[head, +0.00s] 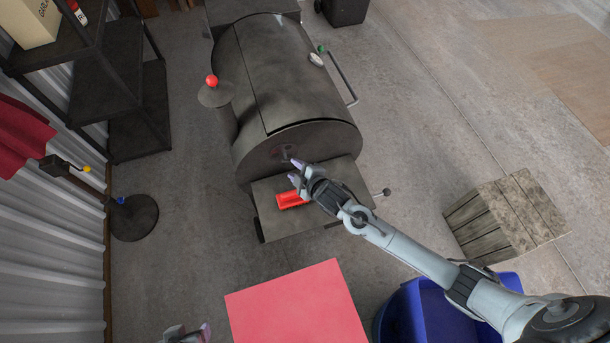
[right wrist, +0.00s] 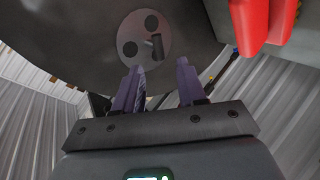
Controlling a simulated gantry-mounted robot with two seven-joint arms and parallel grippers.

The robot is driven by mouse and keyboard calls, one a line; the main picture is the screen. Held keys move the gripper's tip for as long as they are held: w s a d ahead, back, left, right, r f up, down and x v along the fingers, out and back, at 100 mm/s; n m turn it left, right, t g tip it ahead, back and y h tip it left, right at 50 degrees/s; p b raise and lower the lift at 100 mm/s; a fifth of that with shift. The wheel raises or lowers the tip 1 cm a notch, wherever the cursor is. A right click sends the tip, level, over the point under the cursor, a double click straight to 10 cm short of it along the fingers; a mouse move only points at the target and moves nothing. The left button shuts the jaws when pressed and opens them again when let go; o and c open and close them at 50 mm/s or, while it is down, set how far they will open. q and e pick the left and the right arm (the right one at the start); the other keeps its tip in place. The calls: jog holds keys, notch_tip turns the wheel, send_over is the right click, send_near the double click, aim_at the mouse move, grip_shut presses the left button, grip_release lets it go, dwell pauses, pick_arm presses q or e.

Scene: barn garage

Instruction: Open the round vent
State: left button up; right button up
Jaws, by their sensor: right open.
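The round vent (right wrist: 137,50) is a lighter grey disc on the dark end wall of the barrel smoker (head: 290,75). It has dark round holes and a small dark handle (right wrist: 154,46) sticking out. In the head view the vent (head: 283,152) is small and partly hidden by my gripper. My right gripper (head: 294,170) is open and empty, its purple fingers pointing at the vent. In the right wrist view the gripper (right wrist: 158,68) has its fingertips just below the handle, with a gap between. My left gripper (head: 197,334) only peeks in at the bottom edge.
A red object (head: 292,200) lies on the smoker's front shelf (head: 272,224), close under my right gripper. A red-topped surface (head: 296,305), a blue bin (head: 405,312) and a wooden crate (head: 505,216) stand nearby. Black shelving (head: 135,90) is at left.

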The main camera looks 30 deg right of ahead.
jog(key=shift+v, duration=2.75)
jog(key=s+a+f+m+g, duration=0.2)
jog(key=s+f+m, duration=0.1)
jog(key=s, duration=0.8)
jog(key=s+d+r+m+g+h, duration=0.1)
jog(key=s+d+r+m+g, duration=0.2)
jog(key=s, duration=0.4)
jog(key=s+d+r+m+g+h, duration=0.1)
jog(key=s+r+m+g, duration=0.25)
jog(key=s+m, duration=0.2)
notch_tip(320, 180, up, 17)
jog(key=p, duration=1.8)
jog(key=shift+s+d+f, duration=0.15)
jog(key=shift+s+f, duration=0.05)
jog(key=shift+s, duration=0.15)
